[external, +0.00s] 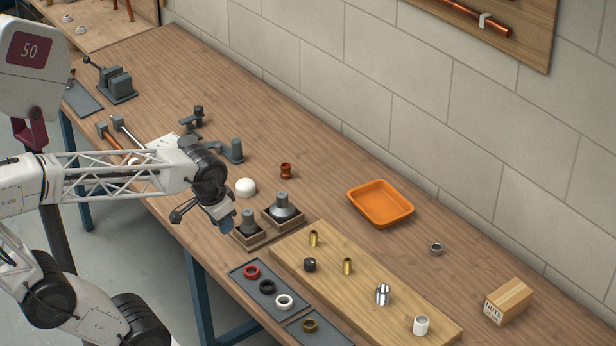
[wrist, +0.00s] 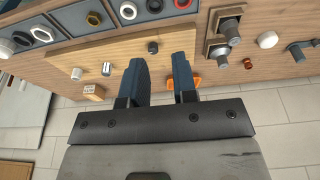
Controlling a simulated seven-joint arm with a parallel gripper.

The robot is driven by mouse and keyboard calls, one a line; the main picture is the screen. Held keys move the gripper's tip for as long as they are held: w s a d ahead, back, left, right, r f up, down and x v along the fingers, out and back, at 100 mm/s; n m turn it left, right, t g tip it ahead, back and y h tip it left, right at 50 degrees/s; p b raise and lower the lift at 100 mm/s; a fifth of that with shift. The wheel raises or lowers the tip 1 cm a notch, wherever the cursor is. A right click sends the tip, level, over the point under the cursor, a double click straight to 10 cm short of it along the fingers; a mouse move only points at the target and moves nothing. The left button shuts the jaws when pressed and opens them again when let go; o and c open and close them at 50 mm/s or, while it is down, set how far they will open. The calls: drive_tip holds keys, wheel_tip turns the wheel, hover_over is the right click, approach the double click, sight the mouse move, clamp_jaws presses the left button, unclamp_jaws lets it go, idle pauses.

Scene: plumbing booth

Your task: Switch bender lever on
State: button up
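A dark grey bench fixture (external: 230,151) with an upright cylinder and a side arm stands on the table beyond my gripper. A second grey fixture with a black knob (external: 194,118) stands farther back. I cannot tell for certain which one carries the bender lever, or how it is set. Part of a grey fixture shows at the right edge of the wrist view (wrist: 298,52). My gripper (external: 222,222) hangs in the air by the table's front edge, apart from both. In the wrist view its two blue-grey fingers (wrist: 160,80) are spread with nothing between them.
Two wooden boxes with grey fittings (external: 282,209) stand close to my gripper. A white dome (external: 246,187) and a red-brown fitting (external: 286,171) are nearby. An orange tray (external: 381,203), a wooden board with fittings (external: 385,290) and a cardboard box (external: 509,302) lie to the right. A vise-like tool (external: 115,84) stands far left.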

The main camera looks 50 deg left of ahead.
drive_tip(key=shift+w+a+r+n, duration=0.15)
drive_tip(key=shift+w+r+n, duration=0.15)
drive_tip(key=shift+w, duration=0.2)
clamp_jaws()
drive_tip(key=w+a+r+n+g, duration=0.1)
drive_tip(key=w+a+n, duration=0.5)
drive_tip(key=w, duration=0.4)
drive_tip(key=w+a+n+g, duration=0.1)
drive_tip(key=w+a+n, duration=0.5)
drive_tip(key=w, duration=0.4)
drive_tip(key=w+a+r+n+g, duration=0.1)
drive_tip(key=w+a+n+g, duration=0.1)
drive_tip(key=w+a+n, duration=0.7)
drive_tip(key=w+a+f+n+g, duration=0.1)
drive_tip(key=w+a+f+n, duration=0.6)
drive_tip(key=a, duration=0.7)
drive_tip(key=w+a+f+n+g, duration=0.2)
drive_tip(key=w+a+f+n, duration=0.6)
drive_tip(key=w+a+f, duration=0.4)
drive_tip(key=shift+w+a+n, duration=0.2)
drive_tip(key=shift+a+n, duration=0.1)
drive_tip(key=shift+a, duration=0.85)
